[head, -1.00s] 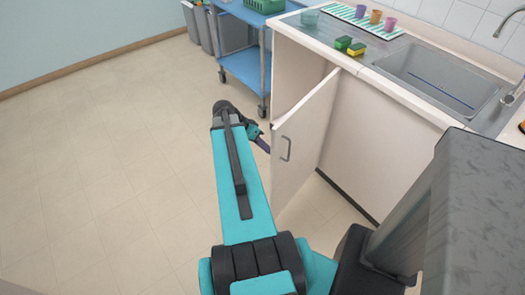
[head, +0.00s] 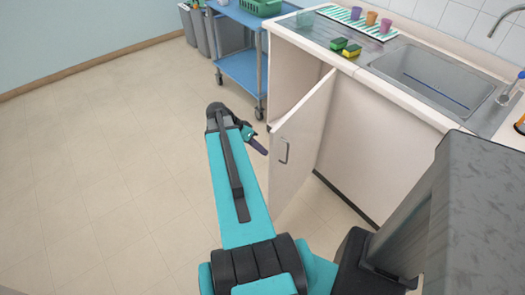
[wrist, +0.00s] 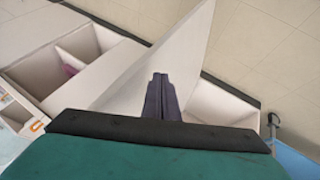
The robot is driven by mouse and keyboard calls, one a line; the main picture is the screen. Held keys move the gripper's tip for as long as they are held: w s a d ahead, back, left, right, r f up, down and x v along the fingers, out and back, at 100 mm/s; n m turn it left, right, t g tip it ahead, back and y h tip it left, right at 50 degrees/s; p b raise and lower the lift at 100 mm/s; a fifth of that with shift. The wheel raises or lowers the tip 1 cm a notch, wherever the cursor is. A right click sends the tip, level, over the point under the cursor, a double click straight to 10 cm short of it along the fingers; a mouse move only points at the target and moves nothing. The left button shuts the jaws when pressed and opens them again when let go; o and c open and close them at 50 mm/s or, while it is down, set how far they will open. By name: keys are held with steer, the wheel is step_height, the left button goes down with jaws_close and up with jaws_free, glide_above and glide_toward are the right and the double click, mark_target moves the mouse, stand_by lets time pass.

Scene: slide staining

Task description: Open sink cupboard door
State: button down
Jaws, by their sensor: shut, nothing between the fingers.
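The white sink cupboard door (head: 303,142) stands partly open, swung out from the cupboard front. Its grey handle (head: 283,151) is on the face toward the head camera, near the free edge. My gripper (head: 261,148) is just left of that free edge, on the inner-face side. It is shut and empty, clear of the handle. In the wrist view the dark fingers (wrist: 162,96) lie together in front of the pale door panel (wrist: 165,55). I cannot tell whether they touch it. The cupboard opening is left of the hinge.
A blue trolley (head: 240,71) stands behind my gripper, beside the cupboard. Grey bins (head: 197,30) are behind it. The sink (head: 430,78), sponges (head: 345,47) and cups are on the counter above. The floor (head: 90,170) to the left is clear.

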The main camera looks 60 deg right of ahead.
steer(key=w+d+f+b+v, duration=0.1)
steer(key=w+v, duration=0.1)
steer(key=v, duration=0.9)
steer(key=shift+b, duration=0.4)
steer(key=shift+a+r, duration=0.1)
